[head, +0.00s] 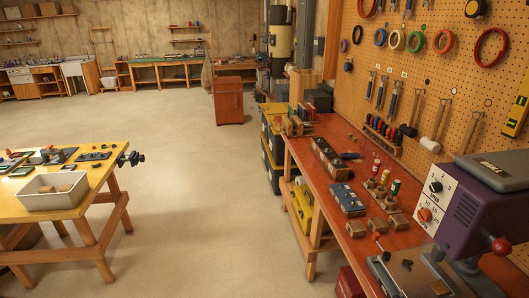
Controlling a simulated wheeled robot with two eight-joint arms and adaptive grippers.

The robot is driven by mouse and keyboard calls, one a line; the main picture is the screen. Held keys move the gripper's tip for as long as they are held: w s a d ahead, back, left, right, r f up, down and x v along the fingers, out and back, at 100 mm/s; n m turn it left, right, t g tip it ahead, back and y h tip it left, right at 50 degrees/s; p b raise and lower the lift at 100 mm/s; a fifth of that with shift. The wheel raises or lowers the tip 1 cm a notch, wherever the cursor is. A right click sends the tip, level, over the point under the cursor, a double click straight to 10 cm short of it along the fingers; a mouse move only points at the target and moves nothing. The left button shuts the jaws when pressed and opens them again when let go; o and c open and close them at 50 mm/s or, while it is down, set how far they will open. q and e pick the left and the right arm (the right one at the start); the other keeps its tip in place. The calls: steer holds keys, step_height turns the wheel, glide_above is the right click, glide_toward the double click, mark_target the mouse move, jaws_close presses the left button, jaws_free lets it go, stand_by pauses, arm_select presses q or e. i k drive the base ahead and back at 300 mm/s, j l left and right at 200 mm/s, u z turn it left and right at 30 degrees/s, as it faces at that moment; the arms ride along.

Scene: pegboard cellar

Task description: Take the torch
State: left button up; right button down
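I cannot pick out a torch for certain in the head view. A small dark blue and black object (350,155) lies on the red-topped workbench (318,128) at the right, but it is too small to tell what it is. Several small upright items with red, yellow and green parts stand further forward on the same bench, around a red and white one (376,167). Neither of my grippers is in view.
A purple drill press (475,205) stands at the bench's near right end. A tool-hung pegboard (450,75) rises behind the bench. A yellow-topped table (98,180) with a white bin (40,203) stands left. Open floor (200,190) lies between; a red-brown cabinet (228,100) stands beyond.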

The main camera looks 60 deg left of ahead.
mark_target(344, 155)
steer(key=u, duration=1.3)
steer(key=z, duration=0.6)
steer(key=i+j+z, duration=0.2)
steer(key=z, duration=0.2)
steer(key=i+j+z, duration=0.1)
steer(key=j+z, duration=0.35)
steer(key=i+j+z, duration=0.1)
steer(key=j+z, duration=0.5)
steer(key=j, duration=0.9)
steer(key=j+z, duration=0.25)
steer(key=j, duration=0.8)
steer(key=j+z, duration=0.2)
steer(key=j, duration=0.9)
steer(key=k+j, duration=0.1)
steer(key=j, duration=0.85)
steer(key=k, duration=0.05)
